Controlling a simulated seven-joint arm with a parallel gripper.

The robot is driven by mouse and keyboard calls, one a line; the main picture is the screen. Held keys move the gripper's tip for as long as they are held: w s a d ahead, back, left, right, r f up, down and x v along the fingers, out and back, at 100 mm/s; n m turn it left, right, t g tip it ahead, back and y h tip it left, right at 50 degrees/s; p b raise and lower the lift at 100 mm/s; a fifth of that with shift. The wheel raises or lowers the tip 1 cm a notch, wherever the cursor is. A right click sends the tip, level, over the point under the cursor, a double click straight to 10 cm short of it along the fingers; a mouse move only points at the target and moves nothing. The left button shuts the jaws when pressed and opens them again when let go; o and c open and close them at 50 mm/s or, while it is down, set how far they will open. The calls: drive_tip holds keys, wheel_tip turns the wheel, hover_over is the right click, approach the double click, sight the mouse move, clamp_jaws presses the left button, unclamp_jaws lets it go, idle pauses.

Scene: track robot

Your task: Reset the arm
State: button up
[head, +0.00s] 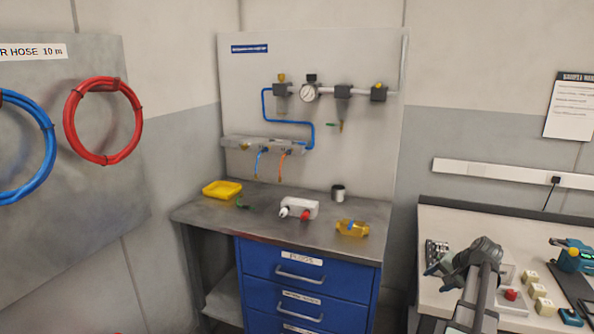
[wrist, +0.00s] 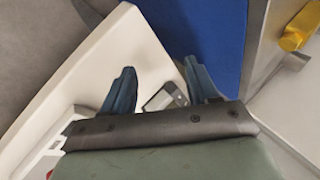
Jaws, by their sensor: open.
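My gripper (wrist: 160,78) shows in the wrist view with its two blue fingers spread apart and nothing between the tips. Below and beyond the fingers is a white bench top with a small dark-and-grey item (wrist: 166,97). In the head view my arm rises at the lower right, in front of the white bench (head: 455,222). The gripper end is small there and partly hidden by the arm.
A grey-topped blue drawer cabinet (head: 300,262) stands left of the white bench. Yellow-white blocks (head: 537,291) and teal tools (head: 572,258) lie right of my arm.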

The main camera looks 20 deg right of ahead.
drive_tip(key=w+a+f+t+y, duration=0.25)
drive_tip(key=w+a+f, duration=0.3)
drive_tip(key=a, duration=0.45)
drive_tip(key=a+f+n+g+y, duration=0.25)
drive_tip(key=a+f+g, duration=0.45)
drive_tip(key=a+f, duration=1.65)
drive_tip(key=s+a+f+n+g+h, duration=0.1)
drive_tip(key=s+a+f+n+g, duration=0.1)
drive_tip(key=s+a+f, duration=0.4)
drive_tip(key=s+a+f+n+g, duration=0.3)
drive_tip(key=s+a+f, duration=0.15)
drive_tip(key=a, duration=0.45)
drive_tip(key=s+a+f+n+g+h, duration=0.2)
drive_tip(key=s+a+f+n, duration=0.1)
drive_tip(key=s, duration=0.6)
drive_tip(key=s+a+f+n+g+h, duration=0.2)
drive_tip(key=s+a+f+n, duration=0.1)
drive_tip(key=s, duration=0.7)
drive_tip(key=shift+a+f+h, duration=0.3)
drive_tip(key=shift+a+f, duration=0.1)
drive_tip(key=shift+f, duration=0.15)
